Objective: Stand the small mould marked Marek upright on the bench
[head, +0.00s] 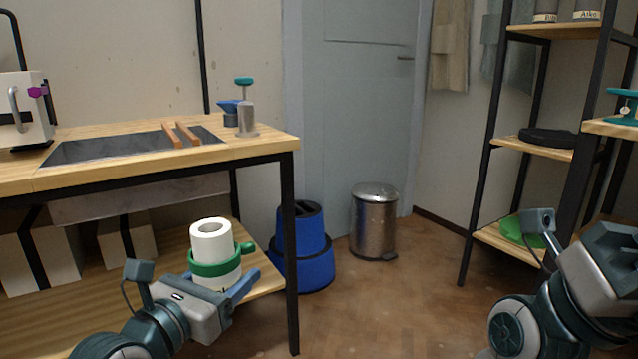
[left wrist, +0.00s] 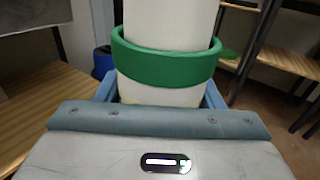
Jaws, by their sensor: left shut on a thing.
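A white cylindrical mould (head: 211,236) with a green band and a green tab at its right side is in my left gripper (head: 222,282). My left gripper is shut on it, with blue fingers on either side of its lower part. The mould looks about upright, its round hollow end up. In the left wrist view the mould (left wrist: 168,92) stands between the fingers. My right gripper (head: 612,243) is at the right edge; its jaw opening cannot be made out.
The wooden bench (head: 270,147) has a sunken basin (head: 100,150) with two wooden bars (head: 182,134) across it. A metal bottle with a teal top (head: 246,117) stands at its right corner. A blue step stool (head: 303,250), a steel bin (head: 374,222) and shelves (head: 540,145) stand beyond.

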